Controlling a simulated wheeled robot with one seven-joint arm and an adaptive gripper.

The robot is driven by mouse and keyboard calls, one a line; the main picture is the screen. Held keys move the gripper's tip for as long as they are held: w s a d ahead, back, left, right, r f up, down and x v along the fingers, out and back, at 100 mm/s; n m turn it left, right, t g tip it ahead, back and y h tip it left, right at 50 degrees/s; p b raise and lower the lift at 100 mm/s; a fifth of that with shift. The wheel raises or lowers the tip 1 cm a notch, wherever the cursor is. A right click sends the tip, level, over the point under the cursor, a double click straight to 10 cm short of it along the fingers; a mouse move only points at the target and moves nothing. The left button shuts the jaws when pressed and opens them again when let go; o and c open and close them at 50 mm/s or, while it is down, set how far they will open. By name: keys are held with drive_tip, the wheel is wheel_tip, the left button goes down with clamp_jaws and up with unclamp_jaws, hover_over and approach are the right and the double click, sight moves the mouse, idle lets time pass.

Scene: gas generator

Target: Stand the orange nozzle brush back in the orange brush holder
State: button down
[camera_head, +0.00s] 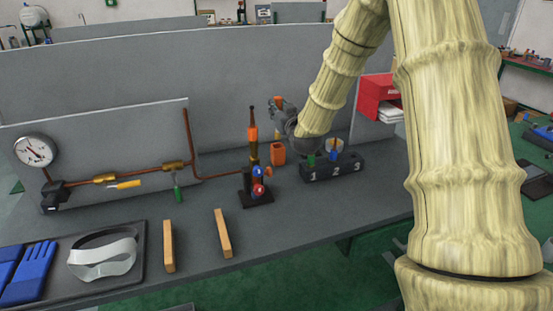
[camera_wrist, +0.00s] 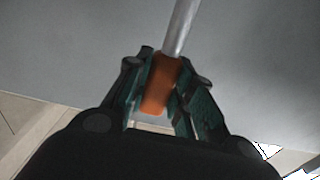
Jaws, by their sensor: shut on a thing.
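My gripper (camera_wrist: 162,90) is shut on the orange handle of the nozzle brush (camera_wrist: 160,84) in the wrist view. A grey metal shaft runs from the handle up past the top edge, so the far end of the brush is out of frame. In the head view my gripper (camera_head: 283,112) is raised above the table, with a bit of the orange handle (camera_head: 278,101) showing at it. The orange brush holder (camera_head: 278,153) is a small open cup standing on the table, below my gripper and apart from it. Its inside is hard to make out.
A burner with an orange-collared torch (camera_head: 252,134) and blue and red knobs stands left of the holder. A black numbered block (camera_head: 333,168) stands right of it, beneath my arm. A grey panel (camera_head: 230,75) rises behind. Two wooden bars (camera_head: 222,233) lie at the front.

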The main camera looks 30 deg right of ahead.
sight(279, 136)
drive_tip(key=shift+f+p, duration=0.7)
drive_tip(key=shift+f, duration=4.15)
drive_tip(key=shift+f, duration=0.1)
drive_tip(key=c, duration=1.2)
unclamp_jaws()
drive_tip(key=shift+c, duration=0.2)
drive_tip(key=b+v, duration=0.2)
drive_tip(key=v, duration=0.9)
drive_tip(key=shift+w+a, duration=0.1)
drive_tip(key=shift+w, duration=0.05)
